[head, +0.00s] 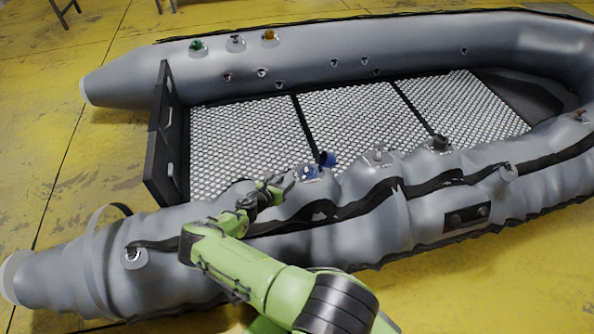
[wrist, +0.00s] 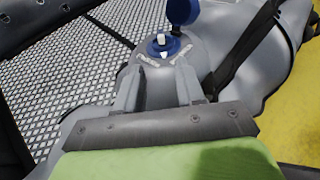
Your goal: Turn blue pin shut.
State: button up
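The blue valve (head: 309,172) sits on top of the near grey tube, beside the mesh floor. Its blue cap (head: 327,159) stands open beside it. In the wrist view the blue valve ring (wrist: 163,47) has a pale pin (wrist: 161,39) standing in its middle, with white lettering on the base on both sides. The cap (wrist: 182,11) is behind it, at the top edge. My gripper (head: 284,184) is just left of the valve in the head view. In the wrist view my gripper's two fingers (wrist: 159,78) are apart, with nothing between them, short of the valve.
A grey valve (head: 379,154) and a dark valve (head: 438,143) stand farther right on the same tube. Green (head: 197,46) and orange (head: 269,36) valves are on the far tube. A black strap (head: 350,207) runs along the near tube. The mesh floor (head: 245,140) is clear.

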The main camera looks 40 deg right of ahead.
aim_at(306, 168)
jog(key=b+x, duration=0.6)
jog(key=x, duration=0.9)
jog(key=shift+f, duration=0.1)
jog(key=shift+c, duration=0.4)
grip_shut()
